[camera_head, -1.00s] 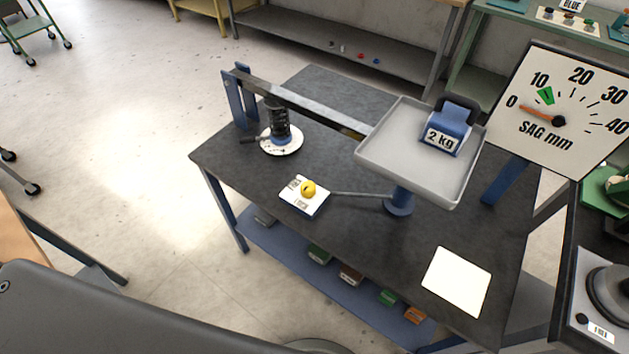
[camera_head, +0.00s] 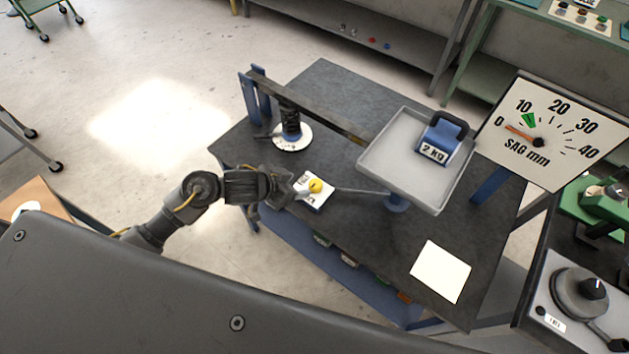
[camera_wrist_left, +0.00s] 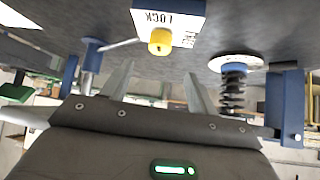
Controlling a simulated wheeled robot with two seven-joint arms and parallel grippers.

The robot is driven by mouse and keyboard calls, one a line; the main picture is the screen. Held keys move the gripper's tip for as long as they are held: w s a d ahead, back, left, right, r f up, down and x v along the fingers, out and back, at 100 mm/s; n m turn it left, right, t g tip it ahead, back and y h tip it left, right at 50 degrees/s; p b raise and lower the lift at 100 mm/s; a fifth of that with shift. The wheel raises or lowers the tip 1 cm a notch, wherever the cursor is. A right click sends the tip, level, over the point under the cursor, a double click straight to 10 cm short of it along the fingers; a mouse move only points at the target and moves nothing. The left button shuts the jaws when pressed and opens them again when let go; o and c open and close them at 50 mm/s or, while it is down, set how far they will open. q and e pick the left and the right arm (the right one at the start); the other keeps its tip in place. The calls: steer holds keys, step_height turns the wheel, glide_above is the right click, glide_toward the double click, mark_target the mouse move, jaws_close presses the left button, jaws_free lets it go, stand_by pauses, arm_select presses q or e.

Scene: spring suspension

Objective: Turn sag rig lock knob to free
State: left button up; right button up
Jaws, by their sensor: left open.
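The yellow lock knob (camera_head: 315,186) sits on a small white plate (camera_head: 318,202) on the dark bench, with a thin rod running from it towards the tray post. In the left wrist view the knob (camera_wrist_left: 160,40) is ahead of the fingers, beside the printed word LOCK on the plate (camera_wrist_left: 185,18). My left gripper (camera_head: 285,188) is just left of the plate in the head view. Its two fingers (camera_wrist_left: 158,85) are apart with nothing between them, and the knob is beyond their tips. My right gripper is not in view.
The spring (camera_head: 290,122) stands on a white disc behind the knob, under the long lever arm (camera_head: 310,105). The grey tray (camera_head: 385,180) carries a 2 kg weight (camera_head: 442,140). The sag dial (camera_head: 550,130) stands at right. A white card (camera_head: 440,271) lies near the front.

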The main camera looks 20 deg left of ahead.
mark_target(314, 184)
arm_select(q)
steer(key=b+x, duration=0.1)
steer(key=x, duration=1)
steer(key=shift+s, duration=0.1)
steer(key=c, duration=1)
